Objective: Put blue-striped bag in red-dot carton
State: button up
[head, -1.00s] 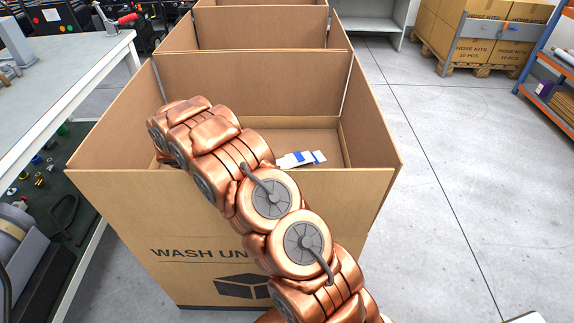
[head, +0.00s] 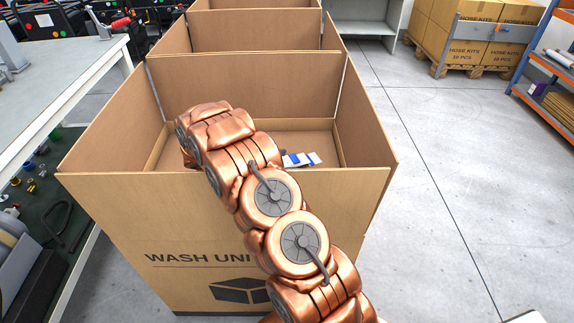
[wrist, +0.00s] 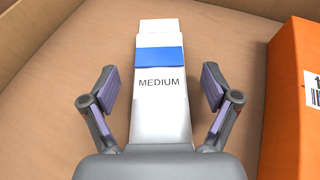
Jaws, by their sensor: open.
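The blue-striped bag (wrist: 160,100) is white with one blue band and the word MEDIUM. In the wrist view it lies on brown cardboard, lengthwise between the fingers of my gripper (wrist: 161,86). The gripper is open, with one finger on each side of the bag and a gap to each; its palm hides the bag's near end. In the head view, white and blue pieces (head: 302,159) show inside the near carton (head: 130,220), beside my arm; I cannot tell whether they are this bag. My gripper is hidden there. I see no red dot on any carton.
An orange box (wrist: 291,100) with a barcode label stands close to the right finger. More open cartons (head: 252,30) stand in a row behind the near one. A workbench (head: 70,65) is at the left. The floor at the right is clear.

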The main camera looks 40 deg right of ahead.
aim_at(286, 160)
jog(key=c, duration=1.5)
jog(key=shift+o, duration=0.2)
notch_tip(286, 160, up, 10)
jog(key=shift+r+p, duration=0.1)
jog(key=shift+p, duration=0.55)
jog(key=shift+w+r, duration=0.1)
jog(key=shift+w, duration=0.05)
jog(key=w+a+r+n+t+y, duration=0.1)
jog(key=w+a+r+n+t, duration=0.85)
jog(key=r, duration=0.25)
jog(key=a+r+n+t+y, duration=0.2)
jog(key=a+n+t+y, duration=0.15)
jog(key=a, duration=0.65)
jog(key=a+r+n+t+y, duration=0.3)
jog(key=a+n+y, duration=0.1)
jog(key=a, duration=0.6)
notch_tip(286, 160, up, 21)
jog(key=p, duration=2.1)
jog(key=shift+s+a+n+y, duration=0.15)
jog(key=shift+s+n+y, duration=0.05)
jog(key=shift+n+y, duration=0.15)
